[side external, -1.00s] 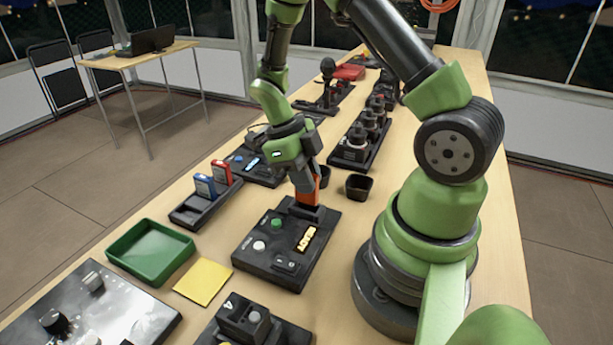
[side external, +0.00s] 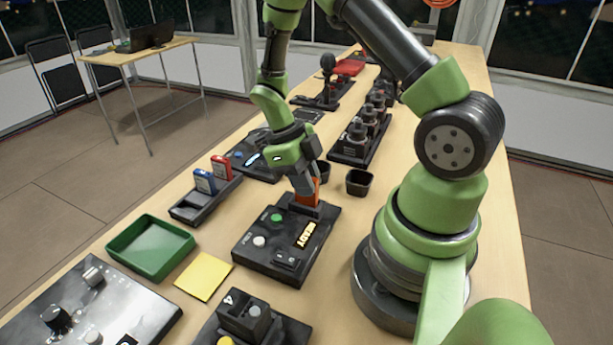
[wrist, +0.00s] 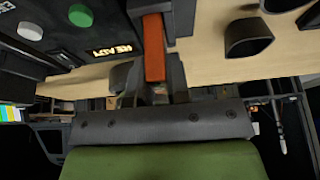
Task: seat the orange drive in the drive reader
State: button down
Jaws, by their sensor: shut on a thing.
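The orange drive (side external: 317,194) stands in the raised slot block at the back of the black drive reader (side external: 254,256). Its lower end is hidden by the block, so I cannot tell how deep it sits. My gripper (side external: 306,190) is shut on the drive, tilted a little, just above the reader. In the wrist view the orange drive (wrist: 154,48) runs from between the fingers to the slot block. The reader's lit display (wrist: 112,50) reads READY, beside a green button (wrist: 80,15) and a white button.
A black rack (side external: 190,211) holds a blue and a red drive at the left. A green tray (side external: 151,270) and a yellow pad (side external: 204,276) lie nearer. A small black cup (side external: 359,183) stands right of the gripper. Other control panels line the bench.

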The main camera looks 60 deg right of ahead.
jog(key=shift+f, duration=1.1)
jog(key=c, duration=1)
grip_release()
jog(key=v, duration=1)
